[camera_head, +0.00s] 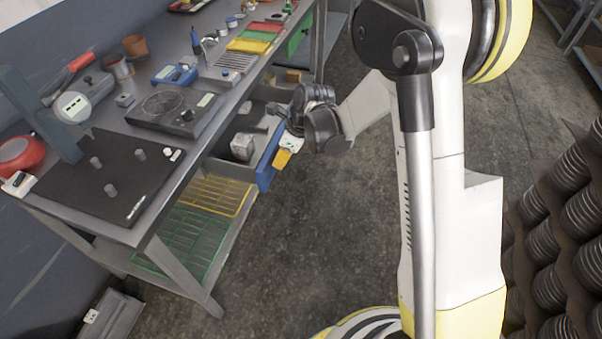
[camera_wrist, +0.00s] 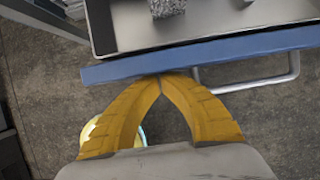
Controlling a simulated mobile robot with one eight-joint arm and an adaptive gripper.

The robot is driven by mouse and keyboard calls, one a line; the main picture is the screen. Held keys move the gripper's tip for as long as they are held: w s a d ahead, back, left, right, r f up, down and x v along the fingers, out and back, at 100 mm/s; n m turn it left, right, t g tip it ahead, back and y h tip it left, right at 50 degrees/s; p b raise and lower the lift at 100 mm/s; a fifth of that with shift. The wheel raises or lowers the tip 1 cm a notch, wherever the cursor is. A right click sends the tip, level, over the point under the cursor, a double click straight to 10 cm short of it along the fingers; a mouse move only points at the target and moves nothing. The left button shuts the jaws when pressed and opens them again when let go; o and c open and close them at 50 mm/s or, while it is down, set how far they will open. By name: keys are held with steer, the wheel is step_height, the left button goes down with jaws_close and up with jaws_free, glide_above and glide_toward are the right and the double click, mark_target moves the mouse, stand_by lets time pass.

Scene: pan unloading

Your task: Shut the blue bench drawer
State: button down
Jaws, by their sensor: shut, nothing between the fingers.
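The blue bench drawer (camera_head: 266,172) stands open, pulled out from under the bench top. Its blue front (camera_wrist: 225,50) crosses the wrist view, with a metal bar handle (camera_wrist: 262,82) on its outer side. A grey speckled block (camera_head: 242,147) lies inside the drawer and shows partly in the wrist view (camera_wrist: 167,8). My gripper (camera_wrist: 160,78) has yellow fingers closed together at the tips, with nothing between them. The tips are at the outer face of the blue front, left of the handle; I cannot tell whether they touch. In the head view my gripper (camera_head: 281,158) is just outside the drawer front.
The bench top (camera_head: 180,160) holds a black board with pegs (camera_head: 120,180), a hotplate-like device (camera_head: 178,108) and several tools. Yellow and green racks (camera_head: 180,240) lie on the shelf below. Stacked ribbed cylinders (camera_head: 570,215) stand at right. The floor before the drawer is clear.

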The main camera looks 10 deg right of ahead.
glide_toward(224, 156)
steer(key=x, duration=0.5)
steer(key=shift+a+f, duration=0.1)
steer(key=shift+a, duration=0.05)
